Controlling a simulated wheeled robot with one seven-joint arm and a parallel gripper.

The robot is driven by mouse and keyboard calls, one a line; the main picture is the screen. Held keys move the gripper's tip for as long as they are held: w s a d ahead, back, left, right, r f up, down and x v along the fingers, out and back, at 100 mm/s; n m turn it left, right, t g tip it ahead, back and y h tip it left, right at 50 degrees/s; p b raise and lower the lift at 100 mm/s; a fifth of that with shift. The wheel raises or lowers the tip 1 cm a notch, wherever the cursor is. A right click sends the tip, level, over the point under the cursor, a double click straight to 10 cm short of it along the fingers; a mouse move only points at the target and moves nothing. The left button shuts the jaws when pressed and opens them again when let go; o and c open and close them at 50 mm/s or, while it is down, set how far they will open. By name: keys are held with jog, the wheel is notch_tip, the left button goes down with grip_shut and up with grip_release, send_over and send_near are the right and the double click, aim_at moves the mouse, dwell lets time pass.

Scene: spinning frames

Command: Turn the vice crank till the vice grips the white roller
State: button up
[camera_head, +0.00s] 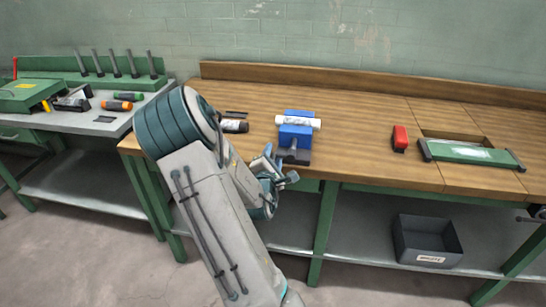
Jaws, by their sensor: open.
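The blue vice (295,136) stands near the front edge of the wooden bench. The white roller (299,121) lies crosswise in the vice, between its front and back blue parts. Whether the jaws touch the roller is too small to tell. The dark front end of the vice (293,156), where the crank would be, faces the bench edge; the crank itself is not clear. My gripper (281,167) is open, just in front of and slightly left of this end. I cannot tell whether it touches anything.
A red object (400,138) and a green frame (472,153) lie to the right. A grey bin (427,242) sits on the lower shelf. The bench between vice and red object is clear.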

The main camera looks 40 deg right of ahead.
jog(key=c, duration=0.9)
jog(key=shift+r, duration=0.1)
